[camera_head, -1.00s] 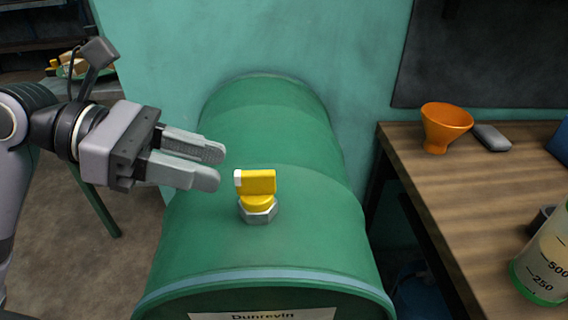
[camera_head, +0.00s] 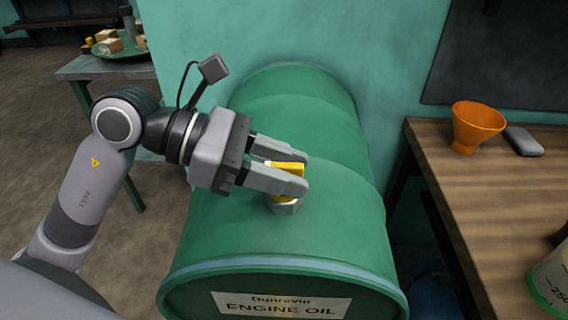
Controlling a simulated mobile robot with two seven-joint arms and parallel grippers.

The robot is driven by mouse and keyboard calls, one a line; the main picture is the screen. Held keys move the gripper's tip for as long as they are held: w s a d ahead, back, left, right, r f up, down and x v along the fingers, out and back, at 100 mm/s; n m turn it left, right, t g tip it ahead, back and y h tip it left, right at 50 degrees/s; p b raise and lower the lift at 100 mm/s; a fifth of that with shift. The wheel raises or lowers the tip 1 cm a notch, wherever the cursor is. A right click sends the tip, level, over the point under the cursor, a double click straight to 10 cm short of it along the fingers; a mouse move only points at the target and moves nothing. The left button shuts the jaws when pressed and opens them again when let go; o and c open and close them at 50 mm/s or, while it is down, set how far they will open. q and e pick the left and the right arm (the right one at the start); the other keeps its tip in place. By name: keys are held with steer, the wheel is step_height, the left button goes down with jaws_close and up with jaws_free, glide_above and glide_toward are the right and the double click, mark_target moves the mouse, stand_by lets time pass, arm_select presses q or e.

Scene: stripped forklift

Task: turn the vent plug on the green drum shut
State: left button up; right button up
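The green drum (camera_head: 330,225) lies on its side in the middle of the head view, with an "ENGINE OIL" label on its front end. The yellow vent plug (camera_head: 286,168) stands on a grey hex fitting (camera_head: 284,206) on top of the drum. My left gripper (camera_head: 303,172) reaches in from the left with its two fingers on either side of the plug's handle, one behind and one in front. The front finger hides much of the plug. I cannot tell whether the fingers touch it. My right gripper is not in view.
A wooden bench (camera_head: 460,210) stands to the right with an orange funnel (camera_head: 475,126), a grey block (camera_head: 524,141) and a measuring jug (camera_head: 552,282). A teal wall (camera_head: 300,35) rises behind the drum. A small table (camera_head: 85,70) holding several items stands at the back left.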

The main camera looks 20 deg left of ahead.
arm_select(q)
jaws_close()
